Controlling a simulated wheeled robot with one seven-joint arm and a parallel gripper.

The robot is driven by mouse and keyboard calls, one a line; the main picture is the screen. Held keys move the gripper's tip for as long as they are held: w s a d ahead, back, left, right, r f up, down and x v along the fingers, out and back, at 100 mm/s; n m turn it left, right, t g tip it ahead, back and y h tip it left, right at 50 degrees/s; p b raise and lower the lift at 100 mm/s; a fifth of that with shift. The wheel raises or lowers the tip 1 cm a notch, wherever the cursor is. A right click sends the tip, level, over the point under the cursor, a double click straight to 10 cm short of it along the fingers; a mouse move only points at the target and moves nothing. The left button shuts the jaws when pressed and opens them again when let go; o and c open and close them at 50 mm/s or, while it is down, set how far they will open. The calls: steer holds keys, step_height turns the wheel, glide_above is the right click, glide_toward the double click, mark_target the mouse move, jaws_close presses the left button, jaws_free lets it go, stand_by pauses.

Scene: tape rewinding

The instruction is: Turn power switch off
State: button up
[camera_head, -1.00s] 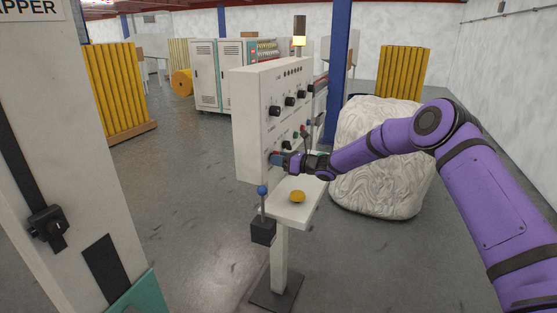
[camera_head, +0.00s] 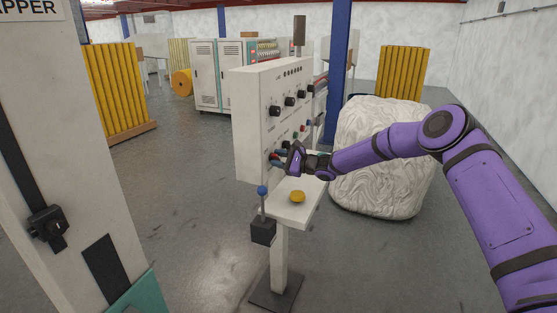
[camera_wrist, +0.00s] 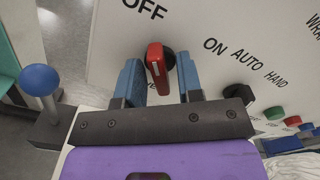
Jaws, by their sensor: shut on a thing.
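The power switch is a red knob (camera_wrist: 157,66) on a black base on the white control panel (camera_head: 255,92). In the wrist view it sits between the blue fingers of my gripper (camera_wrist: 158,76), tilted slightly, below the letters "OFF". My gripper (camera_head: 280,157) is at the lower part of the panel face in the head view and is shut on the switch. Part of the lettering by the switch is hidden behind the fingers.
Black knobs (camera_head: 289,101) sit higher on the panel. A blue-ball lever (camera_head: 262,190) and a yellow button (camera_head: 297,197) on a shelf are below my gripper. A large wrapped bale (camera_head: 385,160) stands to the right. Open grey floor lies at the left.

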steer(key=shift+n, duration=0.5)
steer(key=o, duration=0.6)
steer(key=shift+c, duration=0.2)
steer(key=shift+d, duration=0.1)
steer(key=v, duration=1)
steer(key=shift+d, duration=0.3)
steer(key=shift+s, duration=0.1)
steer(key=shift+r, duration=0.1)
